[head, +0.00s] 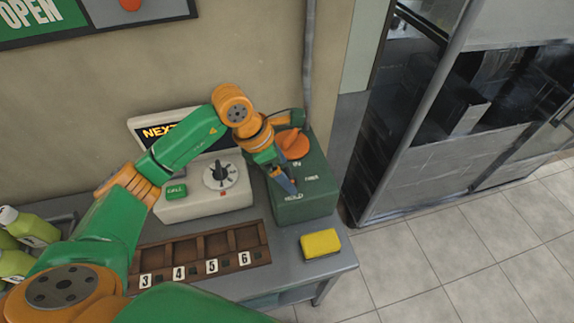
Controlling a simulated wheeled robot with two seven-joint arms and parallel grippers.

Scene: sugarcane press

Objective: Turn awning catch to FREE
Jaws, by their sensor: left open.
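The green control box (315,202) stands at the right end of the counter. An orange knob (293,144) sits on its upper part, above a label that seems to read IN. Lower labels seem to read FREE, at the right, and HOLD, below. My left gripper (286,182) points down at the box face between these labels, its jaws open. The awning catch cannot be clearly made out; the gripper covers the spot beside the FREE and HOLD labels. I cannot tell whether the fingers touch anything. My right gripper is out of view.
A numbered wooden tray (190,254) and a yellow block (320,243) lie in front. Open tiled floor lies right.

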